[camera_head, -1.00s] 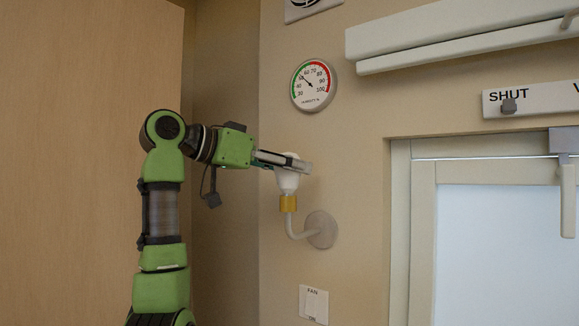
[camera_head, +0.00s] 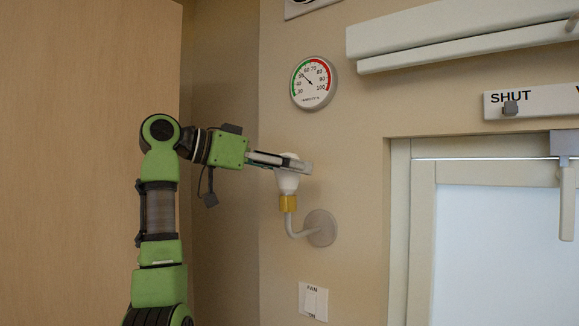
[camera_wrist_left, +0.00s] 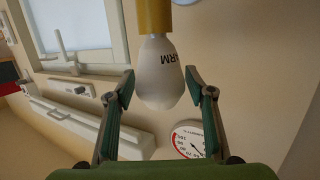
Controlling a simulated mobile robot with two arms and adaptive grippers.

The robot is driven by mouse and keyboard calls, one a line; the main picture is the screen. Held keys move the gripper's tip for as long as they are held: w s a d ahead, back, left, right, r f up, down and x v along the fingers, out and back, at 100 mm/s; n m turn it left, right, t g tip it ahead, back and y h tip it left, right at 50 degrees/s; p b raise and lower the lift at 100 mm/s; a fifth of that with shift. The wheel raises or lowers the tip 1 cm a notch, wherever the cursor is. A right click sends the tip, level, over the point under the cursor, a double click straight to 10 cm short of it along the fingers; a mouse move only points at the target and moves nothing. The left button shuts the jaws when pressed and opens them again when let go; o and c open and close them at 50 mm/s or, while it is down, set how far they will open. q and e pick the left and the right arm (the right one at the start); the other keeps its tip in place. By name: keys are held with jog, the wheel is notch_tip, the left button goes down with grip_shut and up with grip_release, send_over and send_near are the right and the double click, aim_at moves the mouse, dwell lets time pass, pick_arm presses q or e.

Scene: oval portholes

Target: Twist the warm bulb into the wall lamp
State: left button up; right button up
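The warm bulb (camera_head: 287,182) is white and stands upright in the brass-coloured socket (camera_head: 288,203) of the wall lamp (camera_head: 320,229). In the left wrist view, the bulb (camera_wrist_left: 160,75) shows the letters "RM" upside down and meets the yellow socket (camera_wrist_left: 154,15). My left gripper (camera_head: 290,164) is around the upper part of the bulb, one finger on each side. In the wrist view, narrow gaps show between the fingertips of the left gripper (camera_wrist_left: 160,82) and the bulb, so it looks open. The threads are hidden. My right gripper is out of view.
A round humidity dial (camera_head: 313,84) hangs on the wall above the lamp. A fan switch (camera_head: 313,302) is below it. A window frame (camera_head: 423,240) and a long pale rail (camera_head: 455,37) are to the right. A wooden panel (camera_head: 80,150) fills the left.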

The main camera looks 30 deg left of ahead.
pick_arm(q)
jog(key=v, duration=1.2)
jog(key=shift+r, duration=0.1)
